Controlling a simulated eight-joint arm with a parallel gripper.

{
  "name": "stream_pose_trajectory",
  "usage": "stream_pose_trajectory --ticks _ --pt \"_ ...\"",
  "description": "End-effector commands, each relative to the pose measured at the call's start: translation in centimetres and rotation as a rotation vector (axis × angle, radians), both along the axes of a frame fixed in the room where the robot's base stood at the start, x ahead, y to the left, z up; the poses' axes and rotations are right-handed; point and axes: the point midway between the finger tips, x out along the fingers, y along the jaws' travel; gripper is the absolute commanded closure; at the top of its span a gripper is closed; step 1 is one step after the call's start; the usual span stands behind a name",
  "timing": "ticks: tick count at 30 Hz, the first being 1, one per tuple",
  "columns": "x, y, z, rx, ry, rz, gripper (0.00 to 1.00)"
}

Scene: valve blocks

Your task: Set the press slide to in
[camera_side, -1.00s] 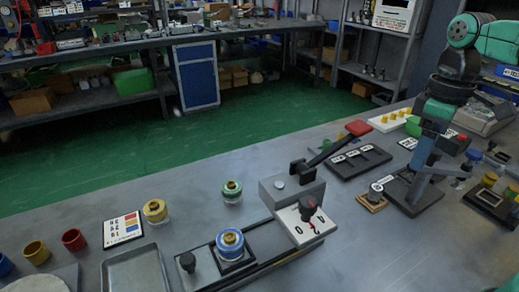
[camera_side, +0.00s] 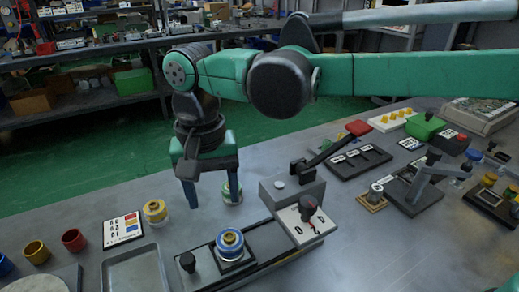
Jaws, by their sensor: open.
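The press slide is a long dark rail (camera_side: 262,271) in front of the grey press block (camera_side: 292,192). Its carriage (camera_side: 236,258) bears a blue-and-yellow ringed part (camera_side: 230,242) and sits left of the block, out from under it. A black knob (camera_side: 188,262) stands at the slide's left end. My gripper (camera_side: 212,200) points down behind the slide, with its two blue fingers apart and empty. A green-topped jar (camera_side: 230,196) is partly hidden by the right finger. I cannot tell whether they touch.
A metal tray (camera_side: 142,275) and a yellow-ringed jar (camera_side: 155,211) stand to the left. The table front right of the block is clear.

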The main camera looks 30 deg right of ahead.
Motion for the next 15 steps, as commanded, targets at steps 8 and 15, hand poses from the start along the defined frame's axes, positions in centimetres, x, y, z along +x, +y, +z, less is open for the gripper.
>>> stream_pose_trajectory --ticks 8,15 --pt "-1.6 6.0 -4.0 0.02 -0.03 -0.101 0.4" --pt "-1.5 5.9 -7.2 0.02 -0.03 -0.103 0.4"
